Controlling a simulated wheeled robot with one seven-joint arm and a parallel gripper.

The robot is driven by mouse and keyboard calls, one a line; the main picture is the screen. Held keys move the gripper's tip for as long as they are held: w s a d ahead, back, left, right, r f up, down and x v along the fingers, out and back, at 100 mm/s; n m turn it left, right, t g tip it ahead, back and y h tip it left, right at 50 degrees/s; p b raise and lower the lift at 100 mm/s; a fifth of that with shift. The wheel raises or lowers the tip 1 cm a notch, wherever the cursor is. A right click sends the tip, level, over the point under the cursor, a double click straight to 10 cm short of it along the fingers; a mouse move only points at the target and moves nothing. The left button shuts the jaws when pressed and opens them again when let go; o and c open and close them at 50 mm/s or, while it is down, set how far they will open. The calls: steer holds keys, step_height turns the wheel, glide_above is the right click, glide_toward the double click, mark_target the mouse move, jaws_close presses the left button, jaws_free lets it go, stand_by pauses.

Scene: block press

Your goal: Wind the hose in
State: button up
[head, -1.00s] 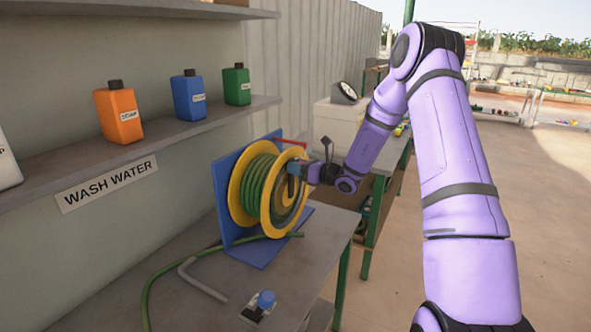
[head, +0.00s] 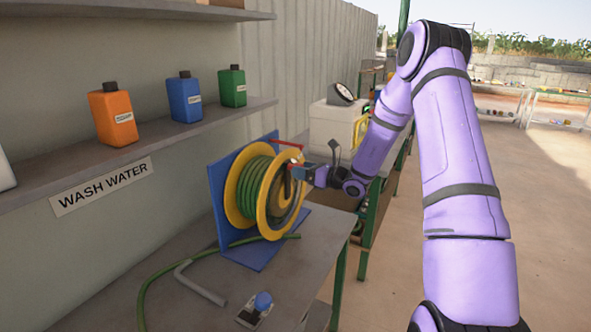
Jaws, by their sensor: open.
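A hose reel with yellow discs (head: 233,198) stands on a blue bracket (head: 217,210) on the grey bench. Green hose (head: 256,186) is wound on its drum. A loose length of hose (head: 152,287) runs from under the reel along the bench to the lower left. A red part (head: 288,144) shows at the top of the reel. My gripper (head: 297,172) is at the front face of the near disc, close to its upper part. Its fingers are small and partly hidden, and I cannot tell whether it touches a crank handle.
A grey bent pipe (head: 200,284) and a box with a blue knob (head: 263,300) are on the bench (head: 105,310) in front of the reel. Orange (head: 113,115), blue (head: 187,98) and green bottles (head: 232,88) stand on the shelf. A white box (head: 334,128) is behind my wrist.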

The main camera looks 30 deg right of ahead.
steer(key=v, duration=0.7)
steer(key=shift+s, duration=0.2)
steer(key=shift+d, duration=0.1)
steer(key=s+a+r+n+g, duration=0.6)
steer(key=s+a+r+n, duration=0.15)
steer(key=a+n, duration=0.2)
steer(key=s+a+r+n+g, duration=0.6)
steer(key=s+a+r+n, duration=0.15)
steer(key=a, duration=0.25)
steer(key=s+r+n+h, duration=0.2)
steer(key=s+n+h, duration=0.1)
steer(key=s, duration=0.4)
steer(key=s+d+r+n+t+h, duration=0.1)
steer(key=s+r+n+h, duration=0.1)
steer(key=s+n, duration=0.4)
steer(key=s+r+n+t+h, duration=0.1)
steer(key=s+r+n+h, duration=0.1)
steer(key=s+n+h, duration=0.3)
steer(key=shift+s+d+r, duration=0.3)
steer(key=shift+s+d, duration=0.1)
steer(key=shift+s, duration=1.35)
